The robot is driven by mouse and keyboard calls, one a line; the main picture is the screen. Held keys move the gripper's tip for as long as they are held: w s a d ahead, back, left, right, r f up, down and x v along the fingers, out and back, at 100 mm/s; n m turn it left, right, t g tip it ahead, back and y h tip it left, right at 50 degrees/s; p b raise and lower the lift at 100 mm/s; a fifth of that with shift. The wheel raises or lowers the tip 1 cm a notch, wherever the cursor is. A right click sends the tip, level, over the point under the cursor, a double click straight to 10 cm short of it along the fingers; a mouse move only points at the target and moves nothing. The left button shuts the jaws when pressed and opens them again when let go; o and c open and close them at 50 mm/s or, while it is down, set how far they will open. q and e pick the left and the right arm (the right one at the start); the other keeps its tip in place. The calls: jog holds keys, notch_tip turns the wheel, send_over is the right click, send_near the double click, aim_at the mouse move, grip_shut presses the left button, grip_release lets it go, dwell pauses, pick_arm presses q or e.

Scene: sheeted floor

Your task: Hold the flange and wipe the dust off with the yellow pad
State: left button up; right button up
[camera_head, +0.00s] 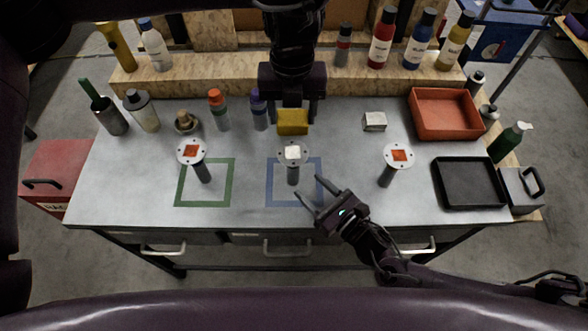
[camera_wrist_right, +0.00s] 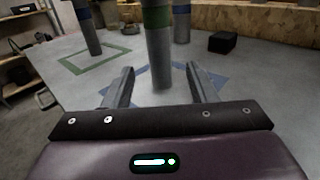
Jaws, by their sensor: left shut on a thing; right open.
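The middle flange (camera_head: 292,164) is a round disc with a white patch on top. Its grey stem (camera_wrist_right: 159,50) stands upright inside the blue square outline (camera_head: 275,200). My left gripper (camera_head: 293,114) is shut on the yellow pad (camera_head: 292,124) and holds it just behind the disc in the head view; I cannot tell whether they touch. My right gripper (camera_head: 311,188) is open and empty, low in front of the stem. In the right wrist view the stem shows between and beyond its fingers (camera_wrist_right: 160,70), apart from them. The disc is out of the wrist view.
Similar flanges with orange patches stand left (camera_head: 184,157) and right (camera_head: 389,160). The left one is by a green square outline (camera_head: 183,203). A red bin (camera_head: 445,137), black tray (camera_head: 468,207) and small white box (camera_head: 374,121) are at the right. Bottles line the back shelf.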

aim_at(297, 175)
jog(key=x, duration=0.7)
jog(key=shift+w+a, duration=0.15)
jog(key=shift+a, duration=0.05)
grip_shut()
pick_arm(q)
jog(key=m, duration=0.5)
jog(key=shift+f, duration=0.25)
jog(key=m, duration=0.4)
jog(key=shift+f, duration=0.25)
